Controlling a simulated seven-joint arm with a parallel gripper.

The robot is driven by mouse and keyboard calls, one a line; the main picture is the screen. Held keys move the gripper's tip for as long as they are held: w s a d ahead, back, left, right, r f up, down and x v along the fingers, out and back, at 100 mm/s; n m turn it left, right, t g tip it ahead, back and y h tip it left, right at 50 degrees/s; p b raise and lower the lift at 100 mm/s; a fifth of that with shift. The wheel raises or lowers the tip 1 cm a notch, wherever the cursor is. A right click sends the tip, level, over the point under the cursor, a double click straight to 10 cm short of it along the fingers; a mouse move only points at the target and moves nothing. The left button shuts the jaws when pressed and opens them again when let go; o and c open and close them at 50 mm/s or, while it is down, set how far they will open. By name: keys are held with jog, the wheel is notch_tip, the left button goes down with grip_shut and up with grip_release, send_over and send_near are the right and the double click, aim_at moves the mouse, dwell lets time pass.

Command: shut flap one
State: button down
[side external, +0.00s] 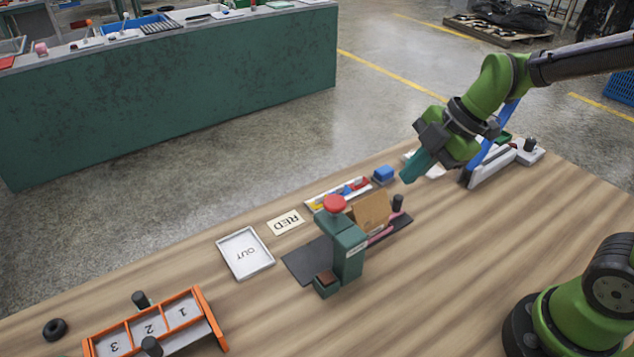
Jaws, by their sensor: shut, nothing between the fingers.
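An orange-framed unit (206,315) stands at the lower left of the side external view, cut off by the bottom edge. Its grey panels are marked 1, 2 and 3, and panel 1 (183,311) is at its right end. I cannot tell from this angle whether the panel marked 1 is a flap, or how far open it is. My gripper (414,168) is shut and empty, with teal fingers pointing down and left above the far right part of the table. It is far from the orange unit and touches nothing that I can see.
A green press with a red knob (334,203) stands mid-table. A white-and-grey fixture (492,166) is right of my gripper. The table's front middle is clear.

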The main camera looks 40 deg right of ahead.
aim_at(368, 199)
jog(key=w+f, duration=0.1)
jog(key=f, duration=0.1)
jog(key=w+a+f, duration=0.1)
jog(key=w+f, duration=0.2)
jog(key=f, duration=0.1)
jog(key=shift+w+a+f, duration=0.3)
jog(key=shift+a+f, duration=0.05)
jog(key=shift+a, duration=0.05)
jog(key=shift+w+f, duration=0.2)
jog(key=shift+w, duration=0.2)
jog(key=shift+w+g, duration=0.25)
jog(key=shift+g, duration=0.05)
